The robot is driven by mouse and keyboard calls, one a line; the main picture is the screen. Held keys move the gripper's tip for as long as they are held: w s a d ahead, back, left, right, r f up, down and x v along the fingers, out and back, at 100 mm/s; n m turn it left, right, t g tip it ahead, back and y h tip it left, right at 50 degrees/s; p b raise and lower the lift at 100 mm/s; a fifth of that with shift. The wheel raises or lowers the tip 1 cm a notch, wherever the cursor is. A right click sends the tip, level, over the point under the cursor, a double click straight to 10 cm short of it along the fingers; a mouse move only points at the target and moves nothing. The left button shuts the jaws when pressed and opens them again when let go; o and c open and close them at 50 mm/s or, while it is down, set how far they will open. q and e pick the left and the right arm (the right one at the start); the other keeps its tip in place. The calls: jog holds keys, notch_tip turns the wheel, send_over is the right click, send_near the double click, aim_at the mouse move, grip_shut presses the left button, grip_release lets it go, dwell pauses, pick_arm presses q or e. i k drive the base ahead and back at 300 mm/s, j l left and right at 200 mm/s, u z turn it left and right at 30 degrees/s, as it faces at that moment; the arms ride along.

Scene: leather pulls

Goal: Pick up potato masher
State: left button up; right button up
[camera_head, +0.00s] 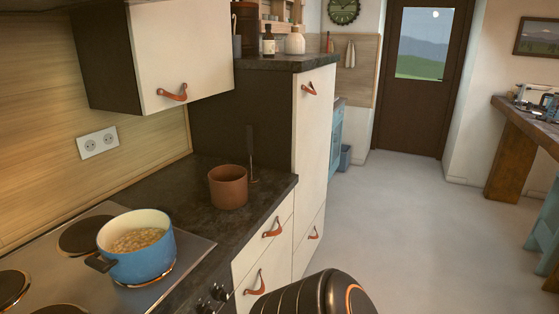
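What looks like the potato masher (250,144) stands upright on the dark counter, behind and just right of a brown clay pot (228,187). Its dark handle points up against the dark cabinet side and is hard to make out. A thin metal shaft runs down to the counter, and its foot is small and unclear. Neither of my grippers is in view. A dark rounded link of mine with an orange ring shows at the bottom edge, well apart from the masher.
A blue pot (137,247) with food in it sits on a glowing burner of the stove (195,247). A wall cabinet (183,52) hangs above the counter (185,178). A tall cabinet (311,140) stands right of the masher. The floor to the right is clear.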

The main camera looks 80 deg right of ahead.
aim_at(253, 179)
jog(key=z, duration=1.55)
jog(key=k+j+z, duration=0.15)
jog(key=z, duration=0.3)
jog(key=k+j+z, duration=0.2)
jog(key=z, duration=0.3)
jog(key=k+j, duration=0.1)
jog(key=i+l+u, duration=0.1)
jog(key=i+l, duration=0.2)
jog(key=i+l+u, duration=0.1)
jog(key=i+l, duration=0.15)
jog(key=l, duration=0.15)
jog(key=i+l+u, duration=0.1)
jog(key=i+l, duration=0.45)
jog(key=l, duration=0.2)
jog(key=i+l+u, duration=0.15)
jog(key=l, duration=0.25)
jog(key=i+l+u, duration=0.1)
jog(key=i+l, duration=0.2)
jog(key=l, duration=0.15)
jog(key=i+l+u, duration=0.1)
jog(key=l, duration=0.35)
jog(key=i+l+u, duration=0.1)
jog(key=i+l, duration=0.2)
jog(key=l, duration=0.15)
